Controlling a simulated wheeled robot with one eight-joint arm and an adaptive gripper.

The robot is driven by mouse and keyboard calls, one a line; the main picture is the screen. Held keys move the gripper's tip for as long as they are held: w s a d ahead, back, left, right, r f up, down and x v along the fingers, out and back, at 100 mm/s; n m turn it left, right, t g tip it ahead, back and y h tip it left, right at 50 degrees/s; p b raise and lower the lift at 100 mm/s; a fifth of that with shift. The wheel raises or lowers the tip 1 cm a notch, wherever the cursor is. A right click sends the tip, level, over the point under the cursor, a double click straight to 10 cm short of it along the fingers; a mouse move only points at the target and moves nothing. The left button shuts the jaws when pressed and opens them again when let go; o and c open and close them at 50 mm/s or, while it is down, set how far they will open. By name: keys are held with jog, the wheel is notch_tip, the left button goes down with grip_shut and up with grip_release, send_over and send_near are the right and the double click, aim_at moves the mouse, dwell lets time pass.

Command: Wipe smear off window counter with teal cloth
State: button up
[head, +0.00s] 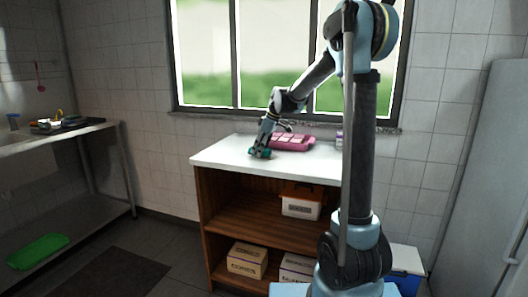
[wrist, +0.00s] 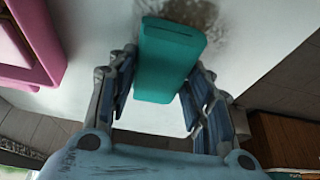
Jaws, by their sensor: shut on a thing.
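The teal cloth (wrist: 166,62) is a folded block between the fingers of my gripper (wrist: 160,100) in the wrist view. My gripper is shut on it. In the head view my gripper (head: 262,146) is low over the left part of the white window counter (head: 225,153), with the teal cloth (head: 258,154) at its tip, at or very near the surface. A brown-grey smear (wrist: 198,14) shows on the counter at the cloth's far end in the wrist view. The cloth covers part of that area. The smear cannot be made out in the head view.
A pink tray (head: 290,143) with compartments stands on the counter right of my gripper; its edge (wrist: 52,50) is at the wrist view's left. A small purple-and-white item (head: 339,140) sits farther right. The window is behind. The counter's left end is clear.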

jog(key=shift+w+a+f, duration=0.2)
jog(key=shift+a+f, duration=0.1)
jog(key=shift+a, duration=0.1)
jog(key=shift+w+a+r, duration=0.15)
jog(key=shift+w+a, duration=0.05)
jog(key=shift+a, duration=0.5)
jog(key=shift+d+r, duration=0.1)
jog(key=shift+r, duration=3.6)
notch_tip(320, 180, down, 7)
jog(key=shift+f, duration=0.2)
jog(key=shift+s+d+f, duration=0.1)
jog(key=shift+s+d, duration=0.1)
jog(key=shift+d, duration=0.4)
